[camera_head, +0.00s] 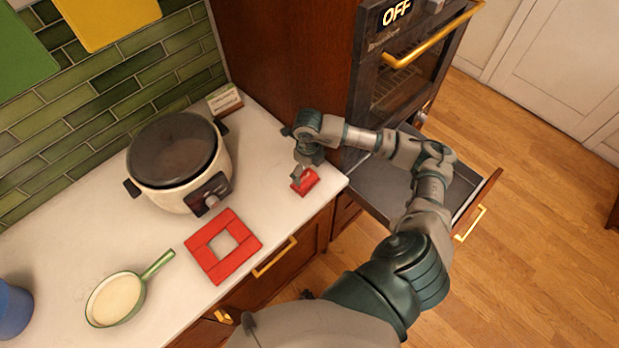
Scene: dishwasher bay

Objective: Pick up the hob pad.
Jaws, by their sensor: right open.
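A small red block-like item (309,182), which I take to be the hob pad, lies on the white worktop near its right front corner. My right gripper (299,175) points down at it from above, with its fingers open at the item's upper left side. The fingers hide part of the item, and I cannot tell whether they touch it. My left gripper is not in view.
A red square frame (204,256) lies on the worktop (262,150). A cream cooker (180,200) stands behind it. An open drawer (375,190) is below the oven (400,75).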

